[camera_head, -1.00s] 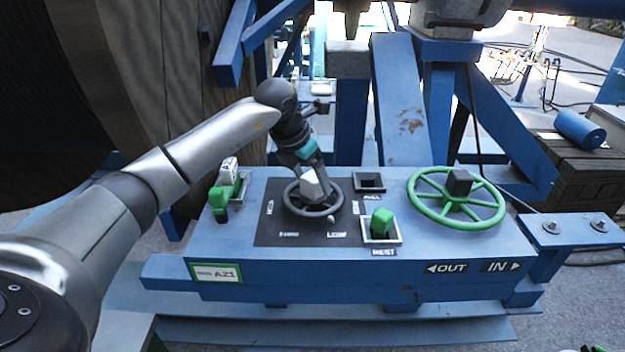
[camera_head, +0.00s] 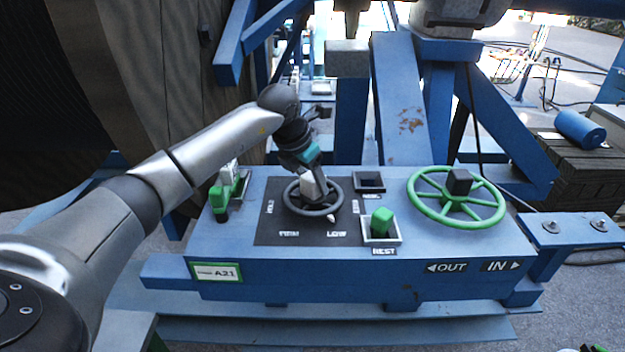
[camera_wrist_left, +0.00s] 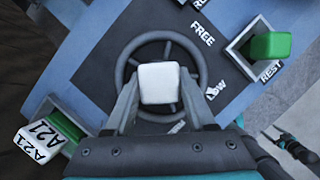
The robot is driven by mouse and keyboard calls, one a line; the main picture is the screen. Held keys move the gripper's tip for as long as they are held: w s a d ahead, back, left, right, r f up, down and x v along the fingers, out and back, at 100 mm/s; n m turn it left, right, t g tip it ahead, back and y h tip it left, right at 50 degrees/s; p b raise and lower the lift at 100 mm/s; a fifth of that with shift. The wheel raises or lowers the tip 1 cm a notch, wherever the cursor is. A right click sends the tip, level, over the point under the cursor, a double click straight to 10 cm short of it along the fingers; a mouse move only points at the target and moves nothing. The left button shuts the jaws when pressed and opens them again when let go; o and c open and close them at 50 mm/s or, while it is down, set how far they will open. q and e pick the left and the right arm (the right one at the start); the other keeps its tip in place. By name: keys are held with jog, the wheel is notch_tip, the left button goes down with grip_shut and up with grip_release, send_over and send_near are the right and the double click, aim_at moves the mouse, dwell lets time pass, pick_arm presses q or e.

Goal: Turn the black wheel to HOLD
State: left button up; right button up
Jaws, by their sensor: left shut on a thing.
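The black wheel (camera_head: 331,209) lies on a dark dial plate (camera_head: 265,236) on the blue console, with a pale block-shaped grip at its hub (camera_wrist_left: 159,82). My left gripper (camera_head: 311,176) comes down from above and is shut on this hub grip, with one finger on each side in the left wrist view (camera_wrist_left: 159,100). A white pointer (camera_head: 331,218) on the wheel's rim is at the LOW label (camera_head: 337,234). HOLD (camera_head: 270,207) is at the plate's left, FIRM (camera_head: 289,233) at the front left, FREE (camera_head: 355,206) at the right.
A larger green handwheel (camera_head: 412,205) stands further right. A green lever with white tags (camera_head: 219,196) stands at the left. An empty square socket (camera_head: 369,182) is behind.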

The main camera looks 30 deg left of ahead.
pick_arm(q)
grip_shut()
